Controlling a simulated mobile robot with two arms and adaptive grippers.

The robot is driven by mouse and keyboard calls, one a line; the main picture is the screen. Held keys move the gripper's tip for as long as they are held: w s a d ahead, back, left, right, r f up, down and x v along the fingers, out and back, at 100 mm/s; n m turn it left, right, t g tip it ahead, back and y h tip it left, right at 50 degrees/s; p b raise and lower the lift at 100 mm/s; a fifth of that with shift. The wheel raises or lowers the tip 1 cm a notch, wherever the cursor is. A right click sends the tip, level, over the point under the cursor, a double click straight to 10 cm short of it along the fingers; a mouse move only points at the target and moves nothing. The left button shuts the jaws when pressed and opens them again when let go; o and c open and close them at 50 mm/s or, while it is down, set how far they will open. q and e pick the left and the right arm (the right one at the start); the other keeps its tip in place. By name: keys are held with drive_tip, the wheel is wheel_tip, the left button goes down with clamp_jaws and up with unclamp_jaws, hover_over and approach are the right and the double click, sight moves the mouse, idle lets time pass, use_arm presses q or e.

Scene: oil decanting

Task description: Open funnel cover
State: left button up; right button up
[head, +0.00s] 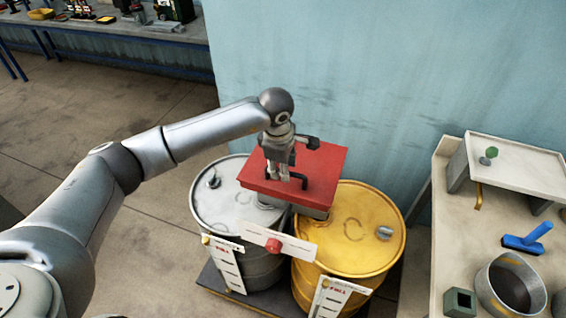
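The red square funnel cover (325,165) lies flat and closed over a funnel that sits on the drums. It has a dark handle (301,180) on top. My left gripper (284,178) points down at this handle, with its fingers right at the bar. I cannot tell if the fingers are closed on it, since they overlap the handle and are small. The funnel itself is mostly hidden under the cover. My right gripper is not in view.
A grey drum (225,205) and a yellow drum (368,225) stand side by side on a dark pallet (240,300). White labels hang in front. At right, a bench (450,220) holds a pot (511,284), a blue brush (527,238) and a small green box (459,302). A blue wall stands behind.

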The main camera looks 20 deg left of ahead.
use_arm(q)
drive_tip(key=shift+f, duration=0.3)
clamp_jaws()
drive_tip(key=shift+w+r, duration=0.1)
